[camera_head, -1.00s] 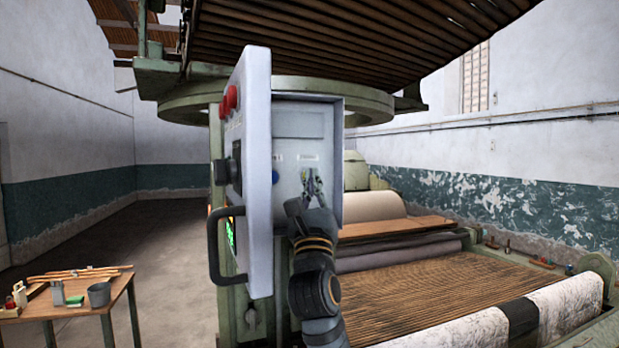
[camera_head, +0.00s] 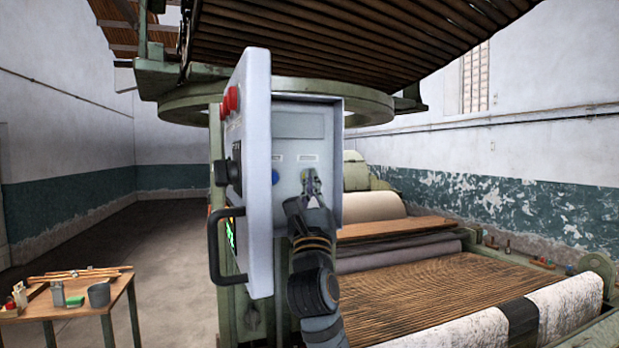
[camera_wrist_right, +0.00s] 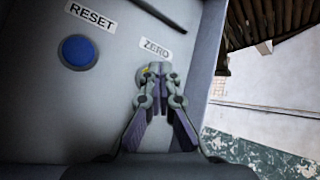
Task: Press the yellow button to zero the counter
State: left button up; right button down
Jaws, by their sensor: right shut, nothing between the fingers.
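The yellow button (camera_wrist_right: 145,71) shows in the right wrist view as a small sliver under the ZERO label (camera_wrist_right: 155,48), mostly hidden behind my right fingertips. My right gripper (camera_wrist_right: 160,70) is shut and empty, with its tips over the button; I cannot tell whether they touch it. In the head view my right gripper (camera_head: 311,176) is at the inner face of the grey control box (camera_head: 300,121), below the right-hand label, and hides the button. My left gripper is not in view.
A blue button (camera_wrist_right: 77,52) under the RESET label (camera_wrist_right: 91,16) sits left of my fingers. The box's open door (camera_head: 258,200) stands to the left with a black handle (camera_head: 222,255). The machine's slatted bed (camera_head: 430,290) lies at lower right.

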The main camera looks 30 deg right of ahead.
jog(key=shift+s+a+f+p, duration=0.15)
jog(key=shift+s+p, duration=0.2)
jog(key=shift+s, duration=0.45)
jog(key=s, duration=0.2)
jog(key=s+a+p, duration=0.1)
jog(key=s, duration=0.1)
jog(key=shift+s+a, duration=0.1)
jog(key=shift+s, duration=0.3)
dwell(0.5)
